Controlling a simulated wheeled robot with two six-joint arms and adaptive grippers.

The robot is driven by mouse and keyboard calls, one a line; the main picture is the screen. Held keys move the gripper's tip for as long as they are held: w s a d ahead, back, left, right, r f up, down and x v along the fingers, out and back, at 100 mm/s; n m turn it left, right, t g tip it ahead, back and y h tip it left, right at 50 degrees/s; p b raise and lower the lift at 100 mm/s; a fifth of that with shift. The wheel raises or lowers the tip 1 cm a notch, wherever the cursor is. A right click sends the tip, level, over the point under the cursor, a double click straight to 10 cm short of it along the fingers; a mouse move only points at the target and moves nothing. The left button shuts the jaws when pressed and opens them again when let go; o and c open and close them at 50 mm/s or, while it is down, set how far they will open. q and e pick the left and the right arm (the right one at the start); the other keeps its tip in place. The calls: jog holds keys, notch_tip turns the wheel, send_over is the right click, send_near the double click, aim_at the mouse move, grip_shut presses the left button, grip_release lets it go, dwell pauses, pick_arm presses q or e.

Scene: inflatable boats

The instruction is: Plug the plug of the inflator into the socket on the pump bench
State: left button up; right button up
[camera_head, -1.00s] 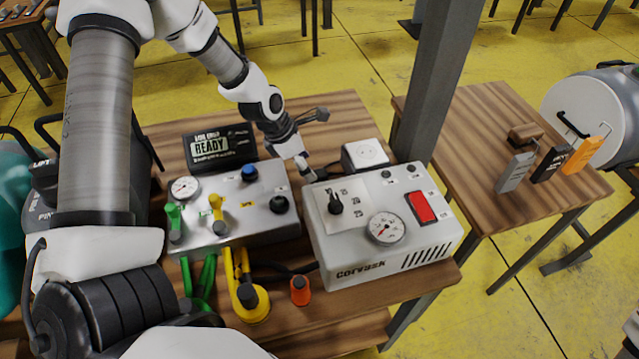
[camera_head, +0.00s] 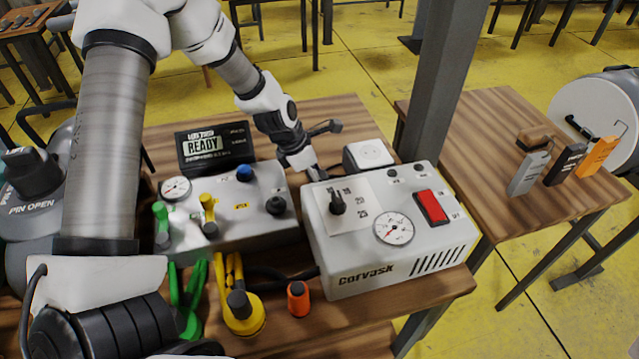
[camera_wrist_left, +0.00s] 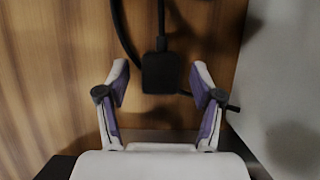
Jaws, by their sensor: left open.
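The inflator is a white box marked Corvask (camera_head: 355,272) with a dial, a gauge and a red switch, standing on the wooden pump bench (camera_head: 330,110). The socket (camera_head: 370,154) is a white block behind it. My left gripper (camera_head: 312,174) is low behind the inflator's back left corner, its fingertips partly hidden. In the left wrist view my left gripper (camera_wrist_left: 160,85) is open. The black plug (camera_wrist_left: 161,73) with its cable lies between and slightly beyond the fingertips, apparently touching neither. My right gripper is not in view.
A grey valve box (camera_head: 235,215) and a black READY display (camera_head: 213,147) stand left of the inflator. Yellow (camera_head: 243,312) and orange (camera_head: 299,298) fittings lie in front. A grey post (camera_head: 440,90) rises behind the bench, with a side table (camera_head: 480,150) to the right.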

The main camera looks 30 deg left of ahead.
pick_arm(q)
jog(key=c, duration=1.2)
jog(key=shift+o, duration=0.2)
notch_tip(320, 180, up, 10)
jog(key=p, duration=0.4)
jog(key=shift+p, duration=0.4)
